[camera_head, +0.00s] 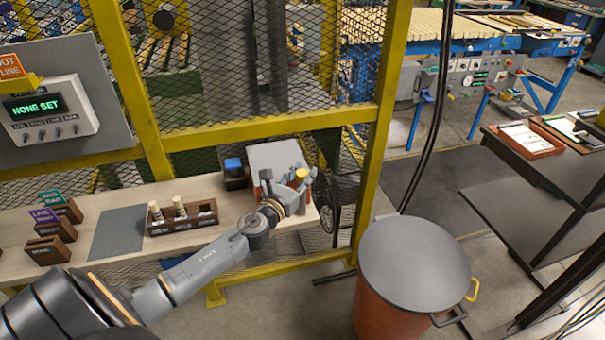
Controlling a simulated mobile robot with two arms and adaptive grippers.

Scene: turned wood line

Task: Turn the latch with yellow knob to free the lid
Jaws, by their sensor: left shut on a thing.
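My left gripper (292,182) reaches in from the left and is shut at the yellow knob. Its fingers and wrist cover the latch arm and the front of the box, so the latch's angle cannot be told. The lid lies flat on the box. My right gripper is not in view.
On the shelf stand a small dark box with a blue top (233,172), a wooden tray with pegs (182,218) and labelled holders (50,248). A yellow-framed mesh fence (250,130) runs behind. A lidded drum (415,262) stands at front right.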

